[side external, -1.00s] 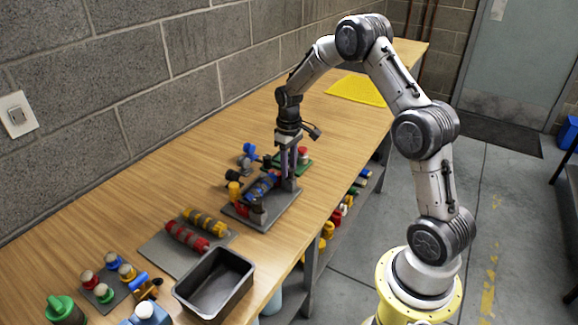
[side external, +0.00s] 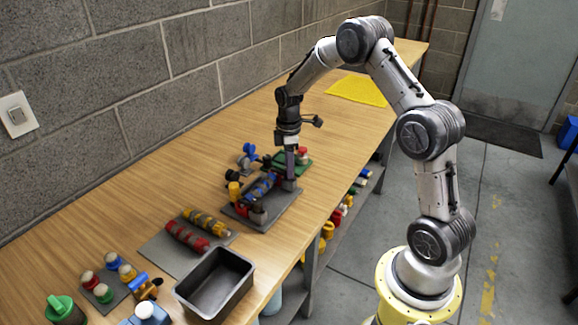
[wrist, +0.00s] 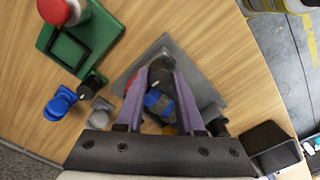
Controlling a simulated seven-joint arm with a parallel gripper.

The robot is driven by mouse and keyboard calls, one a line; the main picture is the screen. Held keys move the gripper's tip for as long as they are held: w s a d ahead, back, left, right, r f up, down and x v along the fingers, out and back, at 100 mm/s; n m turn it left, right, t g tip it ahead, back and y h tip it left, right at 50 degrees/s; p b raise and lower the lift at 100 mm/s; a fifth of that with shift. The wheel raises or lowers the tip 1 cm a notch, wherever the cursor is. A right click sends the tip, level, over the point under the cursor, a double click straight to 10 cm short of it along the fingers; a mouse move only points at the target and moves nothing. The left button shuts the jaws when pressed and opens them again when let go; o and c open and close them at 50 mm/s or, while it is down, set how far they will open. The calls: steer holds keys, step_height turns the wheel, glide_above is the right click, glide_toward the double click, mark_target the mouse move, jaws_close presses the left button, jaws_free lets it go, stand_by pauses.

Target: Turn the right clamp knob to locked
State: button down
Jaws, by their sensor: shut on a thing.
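The clamp fixture has a grey base plate (side external: 270,219), and a blue-and-grey banded roller (side external: 262,186) lies on it. My gripper (wrist: 161,72) points down over the fixture's far right end. Its purple fingers are shut on the right clamp knob, a dark round knob (wrist: 160,77) between the fingertips in the wrist view. In the side view my gripper (side external: 290,178) mostly hides this knob. How far the knob is turned, and any lock mark, cannot be made out. The banded roller (wrist: 157,102) also shows between the fingers in the wrist view.
A green fixture with a red-topped knob (side external: 302,152) stands just behind. Blue (side external: 248,154) and black (side external: 232,177) knobs stand to the left. A grey mat with red and yellow rollers (side external: 187,237) and a dark tray (side external: 215,283) lie nearer the camera.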

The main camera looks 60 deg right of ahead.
steer(key=shift+r+n, duration=0.15)
steer(key=shift+n, duration=0.35)
steer(key=c, duration=0.5)
jaws_free()
step_height(320, 180, up, 14)
steer(key=shift+f, duration=0.15)
steer(key=shift+a, duration=0.15)
